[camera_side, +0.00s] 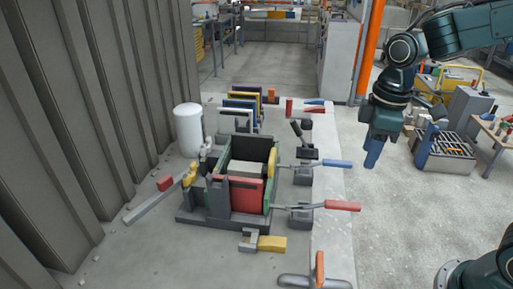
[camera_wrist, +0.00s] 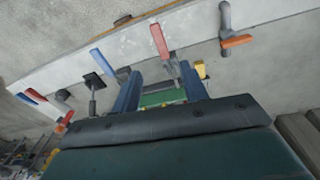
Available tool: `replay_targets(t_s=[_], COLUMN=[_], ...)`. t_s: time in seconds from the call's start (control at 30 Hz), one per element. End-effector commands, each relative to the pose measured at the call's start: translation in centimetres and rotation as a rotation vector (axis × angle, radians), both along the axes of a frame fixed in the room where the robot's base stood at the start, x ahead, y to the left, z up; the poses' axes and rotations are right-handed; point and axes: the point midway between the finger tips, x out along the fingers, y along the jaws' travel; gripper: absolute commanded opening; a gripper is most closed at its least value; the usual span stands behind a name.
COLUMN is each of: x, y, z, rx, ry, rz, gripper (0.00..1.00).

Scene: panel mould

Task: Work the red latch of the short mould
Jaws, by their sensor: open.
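The mould (camera_side: 196,213) is a dark, open-topped box with a red front panel (camera_side: 238,193) and green and yellow side parts. A latch with a red handle (camera_side: 343,206) sticks out from its right side near the front. The same red handle shows upper middle in the wrist view (camera_wrist: 159,40), beyond the fingertips. My gripper (camera_side: 372,158) hangs in the air to the right of the bench, above and behind the red handle. Its blue fingers are apart and empty in the wrist view (camera_wrist: 160,88). The mould is mostly hidden there behind the gripper.
A second latch with a blue handle (camera_side: 337,164) lies behind the red one. A black-knobbed clamp (camera_side: 302,133) stands farther back. An orange-handled tool (camera_side: 320,270) lies at the front. A white cylinder (camera_side: 188,130) and upright panels (camera_side: 240,110) stand behind the mould.

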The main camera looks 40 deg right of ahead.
Motion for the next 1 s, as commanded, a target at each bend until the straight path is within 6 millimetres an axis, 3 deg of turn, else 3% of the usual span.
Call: replay_targets(t_s=[0.3,0.67,1.0], x=[2.1,2.2,2.1], y=[0.3,0.3,0.3], z=[-2.3,-2.8,-6.1], rx=[-0.008,-0.008,-0.007], ry=[0.076,0.077,0.081], rz=[0.119,0.124,0.123], gripper=[0.44,0.44,0.44])
